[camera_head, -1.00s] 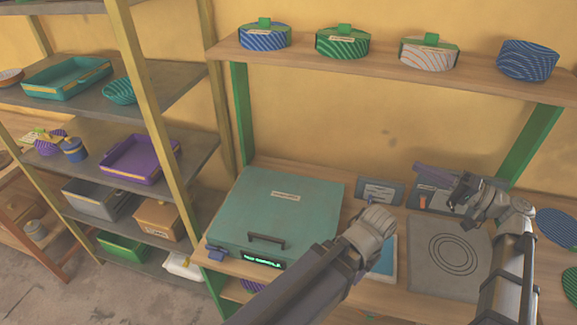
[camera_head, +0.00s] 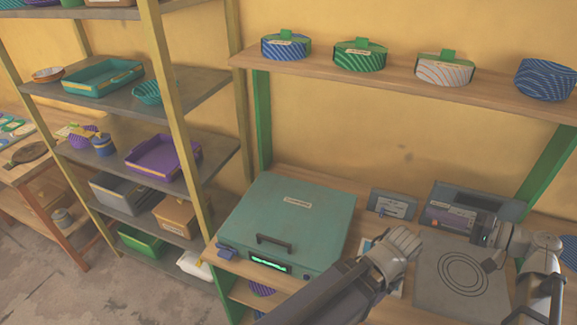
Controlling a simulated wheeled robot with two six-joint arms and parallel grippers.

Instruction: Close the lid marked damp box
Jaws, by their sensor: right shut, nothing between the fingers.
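A large teal box (camera_head: 240,222) sits on the bench with its flat lid (camera_head: 308,222) down. The lid carries a small white label whose words are too small to read, so I cannot tell whether it says damp box. A dark handle (camera_head: 275,243) and a lit green display (camera_head: 268,263) are at its front. My right gripper (camera_head: 484,240) is shut and empty, at the front of a grey box with a purple front (camera_head: 440,217); I cannot tell if they touch. My left wrist (camera_head: 398,247) is right of the teal box; its fingers are hidden.
A grey mat with rings (camera_head: 455,292) lies at the bench's right. A small grey labelled stand (camera_head: 392,202) is behind my left wrist. A shelf (camera_head: 400,82) with several patterned round containers runs above. A rack (camera_head: 75,97) with trays stands left.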

